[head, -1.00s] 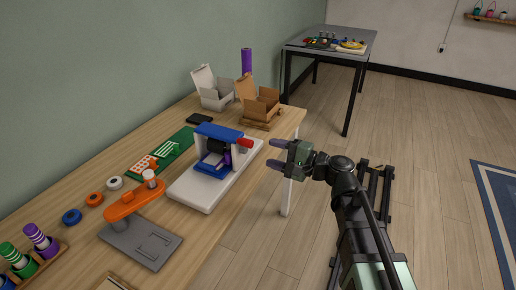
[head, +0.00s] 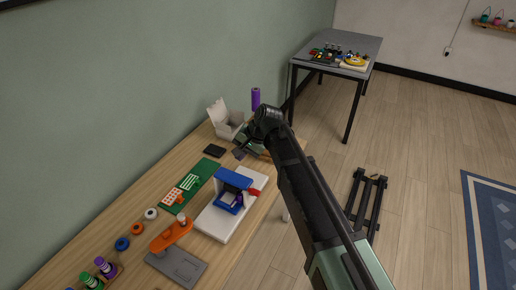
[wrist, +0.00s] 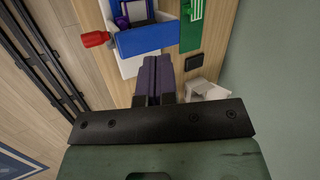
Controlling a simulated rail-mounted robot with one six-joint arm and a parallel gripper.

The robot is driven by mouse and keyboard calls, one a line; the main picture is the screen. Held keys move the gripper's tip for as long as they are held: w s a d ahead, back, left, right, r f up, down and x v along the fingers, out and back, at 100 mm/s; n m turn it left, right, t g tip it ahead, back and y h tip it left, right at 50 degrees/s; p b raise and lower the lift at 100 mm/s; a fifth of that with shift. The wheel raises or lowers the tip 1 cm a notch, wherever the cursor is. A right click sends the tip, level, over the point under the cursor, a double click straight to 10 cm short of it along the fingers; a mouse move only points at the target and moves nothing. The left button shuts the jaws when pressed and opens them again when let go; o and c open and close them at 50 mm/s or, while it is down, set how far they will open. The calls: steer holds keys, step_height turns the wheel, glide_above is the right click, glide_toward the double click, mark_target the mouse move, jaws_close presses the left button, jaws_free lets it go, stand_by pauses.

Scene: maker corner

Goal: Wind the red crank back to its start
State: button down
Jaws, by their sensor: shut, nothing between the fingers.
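The red crank (head: 254,191) sticks out from the right side of a small machine with a blue top (head: 232,178) on a white base (head: 214,224). In the wrist view the red crank (wrist: 96,39) lies at the upper left, beside the blue top (wrist: 150,40). My gripper (head: 239,153) is over the far end of the workbench, behind the machine and apart from the crank. In the wrist view my gripper (wrist: 152,62) shows its two purple fingers together with nothing between them. The arm hides part of the bench's far end.
A white open box (head: 226,118) and a purple cylinder (head: 255,98) stand near my gripper. A black slab (head: 214,151), a green board (head: 178,198) and an orange tool (head: 170,235) lie left of the machine.

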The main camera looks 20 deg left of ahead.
steer(key=w+d+f+m+t+h+b, duration=0.1)
steer(key=w+d+h+b, duration=0.1)
steer(key=w+d+h, duration=0.2)
steer(key=shift+d+f+m+h, duration=0.2)
steer(key=shift+d+m+h, duration=0.2)
steer(key=shift+d+h, duration=0.4)
steer(key=b, duration=1.1)
glide_toward(255, 193)
steer(key=w+f, duration=0.5)
steer(key=f, duration=0.1)
steer(key=s+b, duration=0.1)
steer(key=s+f+b, duration=0.1)
steer(key=s, duration=0.1)
steer(key=shift+d+f, duration=0.1)
steer(key=shift+f, duration=0.05)
